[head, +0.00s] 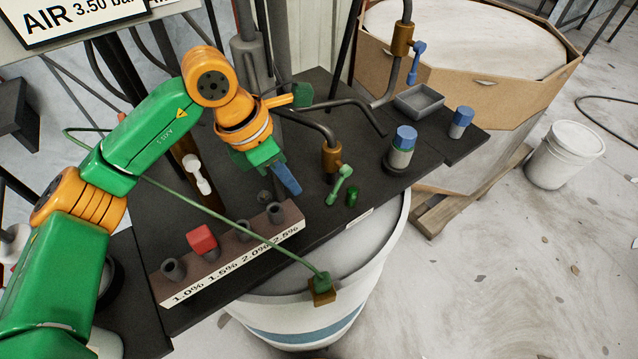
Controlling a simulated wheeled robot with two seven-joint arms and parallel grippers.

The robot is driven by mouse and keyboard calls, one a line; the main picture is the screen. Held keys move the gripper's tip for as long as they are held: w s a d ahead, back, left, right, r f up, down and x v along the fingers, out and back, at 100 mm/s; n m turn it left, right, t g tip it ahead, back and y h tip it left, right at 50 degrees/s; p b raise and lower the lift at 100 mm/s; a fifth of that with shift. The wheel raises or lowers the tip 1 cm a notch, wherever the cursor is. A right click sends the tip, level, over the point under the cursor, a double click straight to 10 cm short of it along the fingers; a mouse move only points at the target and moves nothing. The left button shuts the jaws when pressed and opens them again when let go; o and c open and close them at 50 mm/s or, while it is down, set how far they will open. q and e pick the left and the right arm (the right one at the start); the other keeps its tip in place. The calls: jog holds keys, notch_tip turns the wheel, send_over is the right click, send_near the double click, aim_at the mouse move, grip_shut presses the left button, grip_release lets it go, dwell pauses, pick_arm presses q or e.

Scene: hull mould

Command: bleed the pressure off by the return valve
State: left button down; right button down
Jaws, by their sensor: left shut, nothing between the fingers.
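My left gripper (287,179) is shut and empty, pointing down above the dark bench, behind the labelled strip. A brass valve with a green lever (340,184) stands to the right of the gripper, apart from it, on a grey pipe. A second brass valve with a blue lever (417,62) sits on a pipe farther back at the upper right. No label on either valve tells which is the return valve. A sign (75,18) at the top left reads AIR 3.50 bar and is cut off by the frame. My right gripper is not in view.
A brown strip (225,262) marked 1.0% to 2.5% has several cups and a red block (202,240). A green hose crosses the bench to a brass end (322,292). Blue-capped containers (403,147) and a grey tray (419,101) stand right. Drums and a white bucket (563,155) stand beyond.

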aim_at(326, 202)
pick_arm(q)
jog(key=x, duration=0.2)
jog(key=p+x, duration=0.1)
jog(key=x, duration=0.1)
jog(key=shift+w, duration=0.35)
jog(key=d+f, duration=0.1)
jog(key=w+d+f+p, duration=0.1)
jog(key=shift+w+d, duration=0.2)
jog(key=shift+d, duration=0.2)
jog(key=shift+d+f, duration=0.2)
jog(key=shift+d, duration=0.15)
jog(key=shift+w, duration=0.15)
